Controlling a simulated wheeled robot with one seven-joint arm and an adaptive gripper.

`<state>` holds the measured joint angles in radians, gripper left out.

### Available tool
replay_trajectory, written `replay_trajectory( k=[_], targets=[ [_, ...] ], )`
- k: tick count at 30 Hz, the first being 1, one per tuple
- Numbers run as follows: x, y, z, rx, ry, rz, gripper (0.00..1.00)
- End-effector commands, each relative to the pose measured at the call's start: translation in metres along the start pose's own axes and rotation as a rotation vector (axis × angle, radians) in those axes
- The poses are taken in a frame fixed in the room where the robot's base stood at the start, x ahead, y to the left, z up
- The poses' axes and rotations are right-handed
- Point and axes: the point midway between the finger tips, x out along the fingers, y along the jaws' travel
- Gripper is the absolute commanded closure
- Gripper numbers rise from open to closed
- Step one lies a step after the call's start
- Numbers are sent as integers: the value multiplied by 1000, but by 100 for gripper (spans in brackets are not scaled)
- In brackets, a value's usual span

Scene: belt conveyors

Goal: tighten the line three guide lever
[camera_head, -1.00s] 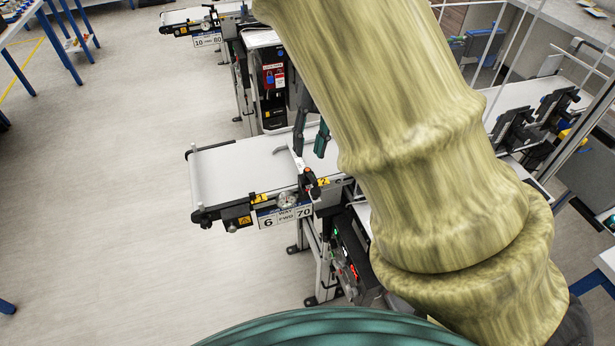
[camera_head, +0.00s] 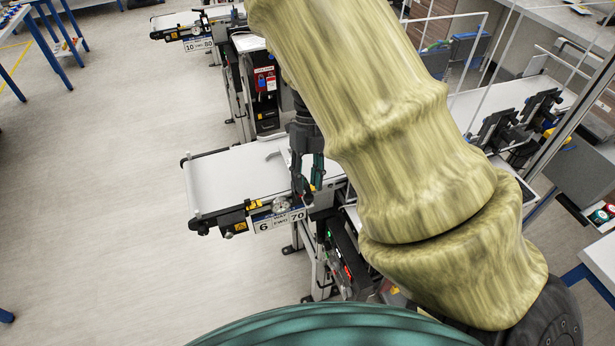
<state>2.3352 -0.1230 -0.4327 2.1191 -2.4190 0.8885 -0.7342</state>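The near belt conveyor (camera_head: 228,178) has a white belt and a front sign (camera_head: 279,221) showing 6 and 70; no line number is legible to me. A pale guide piece (camera_head: 276,154) lies over its belt. My gripper (camera_head: 306,194) has dark teal fingers pointing down at the conveyor's front edge, just above the sign and beside a round dial (camera_head: 281,204). The dark lever with an orange-red top, seen there earlier, is now hidden behind or between the fingers. I cannot tell whether they touch it or how far apart the tips are.
My arm covers the middle and right of the conveyor. A second conveyor (camera_head: 178,20) with a sign showing 10 and 80 stands farther back. A dark cabinet (camera_head: 265,95) with a red tag stands behind the near conveyor.

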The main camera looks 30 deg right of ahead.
Motion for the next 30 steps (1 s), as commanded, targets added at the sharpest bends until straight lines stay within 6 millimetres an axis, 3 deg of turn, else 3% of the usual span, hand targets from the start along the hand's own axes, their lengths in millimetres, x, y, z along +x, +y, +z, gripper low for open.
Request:
replay_trajectory(
  k=[13,19,30],
  targets=[
    [9,0,0,1,-1,0,66],
    [8,0,0,1,-1,0,100],
    [10,3,0,88,-18,34,100]
  ],
)
